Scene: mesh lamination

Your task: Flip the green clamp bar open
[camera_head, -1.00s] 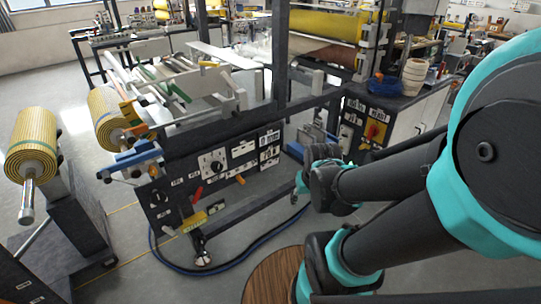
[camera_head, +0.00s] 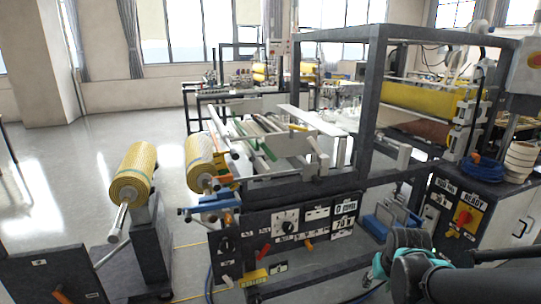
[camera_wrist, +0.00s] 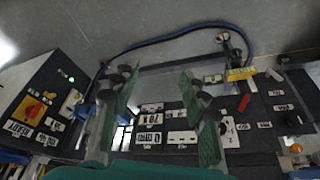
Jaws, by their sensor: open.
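The green clamp bar (camera_head: 254,139) shows in the head view as a thin slanted bar on top of the laminating machine, among pale rollers and frame parts. I cannot make it out in the wrist view. My gripper (camera_wrist: 157,92) is open and empty in the wrist view, its two green-padded fingers apart in front of the machine's control panel. In the head view my gripper is only partly seen at the lower right, right of and below the bar, well apart from it.
The dark control panel (camera_head: 288,228) has a dial, labels and levers. Two yellow rolls, one left (camera_head: 133,172) and one nearer the machine (camera_head: 201,160), stand on shafts. A dark upright post (camera_head: 371,110) stands right of the bar. Open floor lies at left.

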